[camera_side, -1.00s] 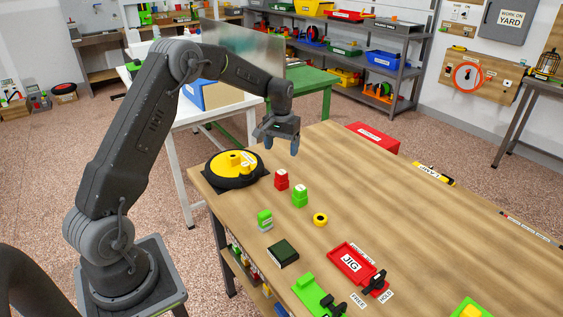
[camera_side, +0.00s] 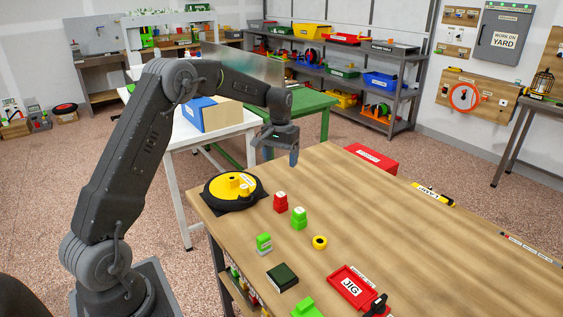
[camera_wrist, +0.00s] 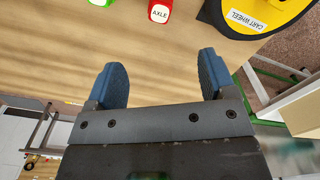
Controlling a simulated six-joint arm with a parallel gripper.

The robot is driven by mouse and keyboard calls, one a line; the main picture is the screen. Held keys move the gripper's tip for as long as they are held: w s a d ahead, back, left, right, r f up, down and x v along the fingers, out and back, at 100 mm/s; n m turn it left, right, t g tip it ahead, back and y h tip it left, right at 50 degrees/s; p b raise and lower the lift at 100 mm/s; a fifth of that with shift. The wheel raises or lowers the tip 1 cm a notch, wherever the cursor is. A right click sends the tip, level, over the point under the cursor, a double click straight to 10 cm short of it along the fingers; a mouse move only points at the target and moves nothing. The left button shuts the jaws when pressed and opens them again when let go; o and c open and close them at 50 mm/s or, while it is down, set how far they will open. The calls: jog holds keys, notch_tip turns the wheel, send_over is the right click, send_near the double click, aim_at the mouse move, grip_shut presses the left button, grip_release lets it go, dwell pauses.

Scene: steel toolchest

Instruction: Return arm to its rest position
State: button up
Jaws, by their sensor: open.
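A green block (camera_side: 299,217) stands beside the red one.
A green piece (camera_side: 264,243), a yellow ring (camera_side: 320,242), a dark green box (camera_side: 282,277) and a red JIG tray (camera_side: 352,288) lie on the bench. A white table (camera_side: 205,137) with a blue and tan box stands behind. The bench's right half is mostly clear.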

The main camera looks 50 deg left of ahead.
jog(key=s+d+r+m+t, duration=0.3)
jog(key=s+d+r, duration=0.9)
jog(key=d+r, duration=0.2)
jog(key=s+d+m+t, duration=0.1)
jog(key=s+d, duration=0.3)
jog(key=s, duration=0.4)
jog(key=s+d+f+m+t, duration=0.1)
jog(key=s+d, duration=0.3)
jog(key=s, duration=0.5)
jog(key=shift+f+m+t, duration=0.3)
